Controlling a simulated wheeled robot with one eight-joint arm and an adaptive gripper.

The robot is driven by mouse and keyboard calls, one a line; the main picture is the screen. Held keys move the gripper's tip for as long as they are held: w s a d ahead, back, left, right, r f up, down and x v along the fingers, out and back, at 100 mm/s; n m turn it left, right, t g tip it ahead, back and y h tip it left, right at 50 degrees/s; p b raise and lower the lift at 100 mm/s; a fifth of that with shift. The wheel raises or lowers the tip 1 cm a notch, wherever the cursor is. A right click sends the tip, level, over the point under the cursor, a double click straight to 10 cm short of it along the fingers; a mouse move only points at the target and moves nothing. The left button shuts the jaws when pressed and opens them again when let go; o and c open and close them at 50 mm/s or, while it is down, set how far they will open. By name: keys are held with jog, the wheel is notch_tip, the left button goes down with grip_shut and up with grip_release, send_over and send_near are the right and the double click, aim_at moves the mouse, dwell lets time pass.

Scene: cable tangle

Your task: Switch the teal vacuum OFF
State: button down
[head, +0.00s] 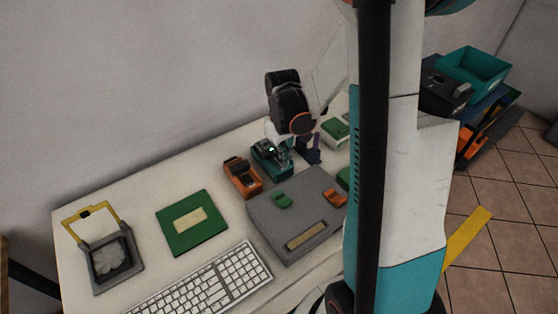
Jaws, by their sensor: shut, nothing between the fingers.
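A small teal device (262,162), which appears to be the teal vacuum, stands on the white table behind the grey box. My gripper (284,155) is shut and empty, pointing down over the right part of the teal device. The gripper partly covers the device, and I cannot tell whether they touch. No switch position on it can be made out.
An orange device (241,177) stands just left of the teal one. A grey box (290,222) with green and orange parts is in front. A green board (191,222), a keyboard (205,285) and a yellow-handled frame (112,262) lie left. Teal bin (475,68) stands right.

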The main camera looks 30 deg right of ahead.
jog(key=shift+f, duration=0.15)
jog(key=shift+r+p, duration=2.35)
jog(key=shift+r, duration=1.2)
jog(key=shift+a+r, duration=0.1)
jog(key=s+a+r+t, duration=0.3)
jog(key=a+r, duration=0.5)
jog(key=r, duration=0.5)
jog(key=s+a+r+t, duration=0.3)
jog(key=s+a, duration=0.3)
jog(key=s, duration=0.4)
jog(key=shift+r+t, duration=0.35)
jog(key=shift+t, duration=0.25)
jog(key=shift+w, duration=0.1)
